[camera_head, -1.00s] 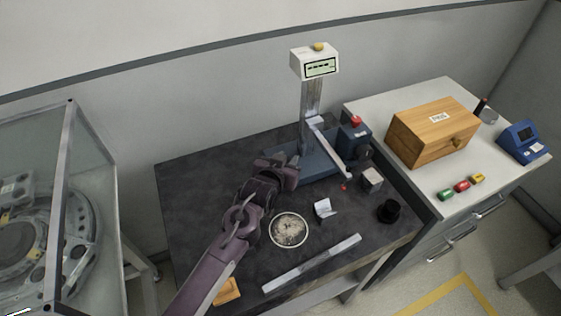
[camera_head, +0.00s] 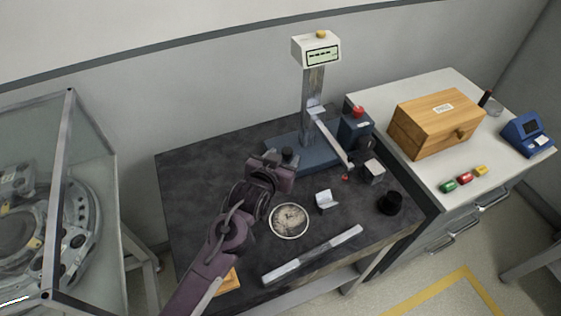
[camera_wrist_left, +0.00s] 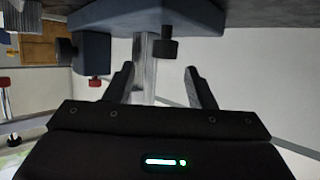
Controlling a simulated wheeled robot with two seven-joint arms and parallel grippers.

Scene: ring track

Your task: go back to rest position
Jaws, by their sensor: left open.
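My left arm comes in from the lower left in the head view. Its gripper (camera_head: 279,158) is over the dark table (camera_head: 195,180), in front of the blue base of the measuring stand (camera_head: 325,150). In the left wrist view the left gripper (camera_wrist_left: 160,80) has its two fingers apart with nothing held between them. The stand's metal column (camera_wrist_left: 145,65) shows behind the gap between the fingers. My right gripper is not in either view.
A round dial (camera_head: 289,220), a small white block (camera_head: 326,201), a black knob-like part (camera_head: 390,203) and a metal bar (camera_head: 312,256) lie on the table. A wooden box (camera_head: 437,122) stands on the right cabinet. A glass-walled case (camera_head: 60,200) stands at left.

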